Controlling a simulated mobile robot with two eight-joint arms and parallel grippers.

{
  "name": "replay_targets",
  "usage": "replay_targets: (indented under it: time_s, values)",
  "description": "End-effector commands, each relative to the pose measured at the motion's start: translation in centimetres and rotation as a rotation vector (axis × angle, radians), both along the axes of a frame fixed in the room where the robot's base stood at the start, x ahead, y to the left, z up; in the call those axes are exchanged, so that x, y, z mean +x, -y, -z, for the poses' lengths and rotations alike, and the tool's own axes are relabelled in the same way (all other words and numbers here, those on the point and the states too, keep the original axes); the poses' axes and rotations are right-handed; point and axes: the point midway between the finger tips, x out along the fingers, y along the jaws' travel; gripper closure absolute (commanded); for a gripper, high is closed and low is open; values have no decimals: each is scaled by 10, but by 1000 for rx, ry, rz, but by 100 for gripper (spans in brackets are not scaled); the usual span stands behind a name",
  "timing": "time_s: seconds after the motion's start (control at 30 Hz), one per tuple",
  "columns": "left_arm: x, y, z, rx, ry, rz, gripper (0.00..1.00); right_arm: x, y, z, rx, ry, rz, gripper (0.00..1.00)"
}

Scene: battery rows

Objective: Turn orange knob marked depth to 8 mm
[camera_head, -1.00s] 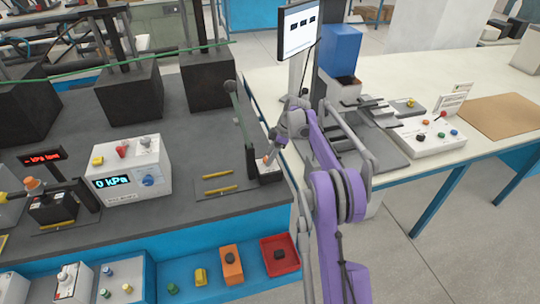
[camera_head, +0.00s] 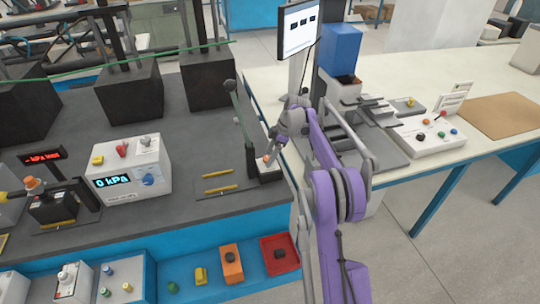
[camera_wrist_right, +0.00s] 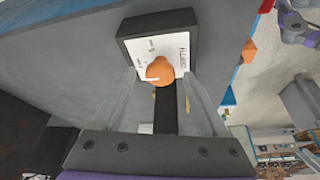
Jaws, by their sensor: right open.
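The orange knob (camera_wrist_right: 160,70) sits on a white printed panel (camera_wrist_right: 172,47) on top of a black box (camera_wrist_right: 130,31) in the right wrist view. The print appears turned and is too small to read surely, so I cannot tell the setting. My right gripper (camera_wrist_right: 172,92) is open. Its two pale fingers stand on either side, with the knob in line with the gap; contact cannot be told. In the head view the box (camera_head: 268,174) is at the bench's right edge, with my right gripper (camera_head: 270,157) just above it, partly hiding the knob. My left gripper is not in view.
A white kPa unit (camera_head: 132,170) stands farther left. A red tray (camera_head: 280,252) is below the front edge. A pale table is to the right.

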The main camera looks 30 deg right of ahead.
Motion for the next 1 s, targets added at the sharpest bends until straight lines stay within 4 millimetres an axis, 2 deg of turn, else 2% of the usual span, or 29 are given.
replay_targets:
  time_s: [0.17, 0.4, 0.53, 0.7, 1.0]
  values:
    - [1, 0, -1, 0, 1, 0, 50, -4, 8, -23, 0, 0, 1, 24]
    - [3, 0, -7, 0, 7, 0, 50, -13, 25, -69, 1, 1, 2, 24]
    - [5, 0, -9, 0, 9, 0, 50, -16, 32, -87, 0, 1, 0, 24]
    - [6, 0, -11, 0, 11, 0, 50, -19, 36, -98, 0, 1, 0, 24]
    - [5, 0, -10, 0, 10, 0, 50, -20, 36, -98, 0, 0, 0, 24]
